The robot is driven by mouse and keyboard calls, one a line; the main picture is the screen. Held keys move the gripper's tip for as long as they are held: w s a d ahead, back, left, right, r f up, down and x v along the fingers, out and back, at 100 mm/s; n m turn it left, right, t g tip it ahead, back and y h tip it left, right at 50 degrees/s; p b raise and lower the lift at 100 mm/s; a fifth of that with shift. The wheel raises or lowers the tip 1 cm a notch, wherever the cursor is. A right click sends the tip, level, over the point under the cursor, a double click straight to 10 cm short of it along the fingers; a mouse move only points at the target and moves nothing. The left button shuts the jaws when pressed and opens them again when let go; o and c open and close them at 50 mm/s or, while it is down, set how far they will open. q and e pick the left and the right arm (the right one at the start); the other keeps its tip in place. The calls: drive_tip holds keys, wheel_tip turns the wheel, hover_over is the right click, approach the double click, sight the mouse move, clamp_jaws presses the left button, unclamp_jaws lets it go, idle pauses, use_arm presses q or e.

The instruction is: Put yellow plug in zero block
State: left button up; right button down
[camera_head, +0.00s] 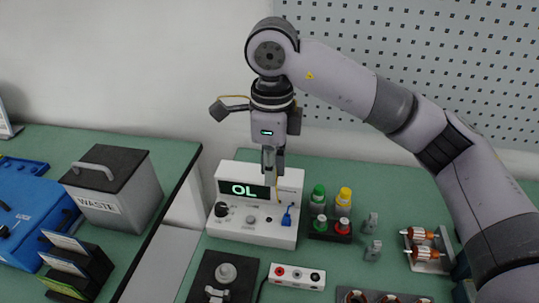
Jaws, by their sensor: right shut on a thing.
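My right gripper (271,172) points down in front of the tester (228,169), a white box whose display reads "OL". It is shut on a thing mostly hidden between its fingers. A thin yellow strand (278,187) shows just below and beside the fingertips, so the held thing appears to be the yellow plug, whose body I cannot make out. A blue plug (288,216) sits at the tester's front right. A low white block (297,277) with red and dark sockets lies in front of the tester; it looks like the zero block, though no label is readable. My left gripper is not in view.
Green- and yellow-capped bottles (344,199) stand in a dark rack right of the tester. A dark fixture (217,280) lies front left. Copper-wound parts (425,252) lie at right. A waste bin (120,187) stands on the left table, across a gap.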

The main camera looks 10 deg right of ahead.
drive_tip(key=s+a+b, duration=0.1)
drive_tip(key=s+a, duration=0.1)
drive_tip(key=s, duration=1.6)
drive_tip(key=shift+s+a, duration=0.15)
drive_tip(key=shift+s, duration=0.05)
